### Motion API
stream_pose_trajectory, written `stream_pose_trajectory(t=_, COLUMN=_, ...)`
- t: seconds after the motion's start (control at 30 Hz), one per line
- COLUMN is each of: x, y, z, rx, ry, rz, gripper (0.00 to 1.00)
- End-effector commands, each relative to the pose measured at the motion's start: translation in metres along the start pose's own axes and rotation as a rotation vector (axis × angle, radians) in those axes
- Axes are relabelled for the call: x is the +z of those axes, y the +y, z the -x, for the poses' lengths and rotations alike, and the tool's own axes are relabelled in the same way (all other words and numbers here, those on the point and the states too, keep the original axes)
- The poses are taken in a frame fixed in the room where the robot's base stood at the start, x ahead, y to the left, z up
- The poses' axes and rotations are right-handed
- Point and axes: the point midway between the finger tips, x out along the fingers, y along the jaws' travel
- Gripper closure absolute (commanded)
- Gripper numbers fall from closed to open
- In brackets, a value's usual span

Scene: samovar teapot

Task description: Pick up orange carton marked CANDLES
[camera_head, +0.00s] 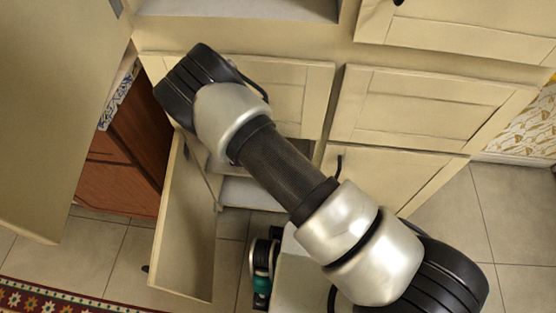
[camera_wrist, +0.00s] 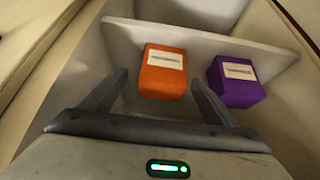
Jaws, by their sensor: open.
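The orange carton (camera_wrist: 162,82) with a white label stands on a pale shelf in the wrist view; the label's print is too small to read. My gripper (camera_wrist: 158,83) is open, and its two fingers show to the left and right of the carton. I cannot tell how far the fingertips reach along its sides. In the head view my arm crosses the cabinets and hides the carton and my gripper's fingers.
A purple carton (camera_wrist: 236,82) with a white label stands on the shelf (camera_wrist: 188,38) just right of the orange one, near the right finger. Cabinet walls close in on both sides. An open cabinet door (camera_head: 187,230) hangs left of my arm.

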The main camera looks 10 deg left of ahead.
Motion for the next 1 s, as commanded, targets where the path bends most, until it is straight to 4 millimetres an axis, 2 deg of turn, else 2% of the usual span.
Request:
stream_pose_trajectory(t=0.03, x=0.001, y=0.0, z=-0.009, rx=0.0, ry=0.001, rz=0.0, gripper=0.18)
stream_pose_trajectory(t=0.27, x=0.002, y=-0.001, z=-0.024, rx=0.001, ry=0.0, rz=0.0, gripper=0.18)
stream_pose_trajectory(t=0.53, x=0.007, y=-0.004, z=-0.062, rx=0.001, ry=0.0, rz=0.0, gripper=0.18)
stream_pose_trajectory(t=0.63, x=0.006, y=-0.004, z=-0.068, rx=0.001, ry=0.0, rz=-0.001, gripper=0.18)
stream_pose_trajectory(t=0.87, x=0.005, y=-0.005, z=-0.068, rx=0.0, ry=0.0, rz=-0.001, gripper=0.18)
stream_pose_trajectory(t=1.0, x=0.005, y=-0.005, z=-0.068, rx=0.0, ry=0.0, rz=-0.001, gripper=0.4)
